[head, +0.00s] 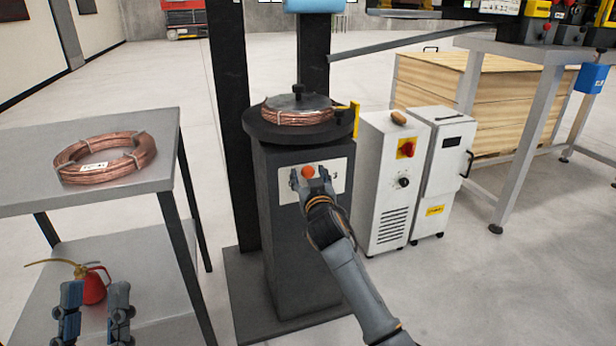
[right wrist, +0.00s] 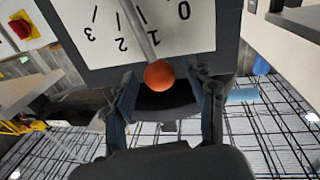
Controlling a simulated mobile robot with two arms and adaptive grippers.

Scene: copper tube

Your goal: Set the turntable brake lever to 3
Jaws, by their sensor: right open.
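The turntable (head: 258,131) sits on a dark pedestal with a coil of copper tube on it. A white scale plate (head: 341,170) is on the pedestal's front; the right wrist view shows its numbers 0 to 3 upside down (right wrist: 90,33). The brake lever is a grey rod (right wrist: 139,22) with an orange ball knob (right wrist: 158,75), which also shows in the head view (head: 307,172). The rod lies by the 1. My right gripper (right wrist: 167,88) is open, its fingers on either side of the knob, with gaps visible. My left gripper (head: 95,300) is open and empty at the lower left.
A grey side table (head: 150,122) with another copper coil (head: 105,172) stands left; a red extinguisher (head: 93,288) is below. White cabinets (head: 385,215) stand right of the pedestal, before a wooden crate (head: 515,100). Some floor is clear at the right.

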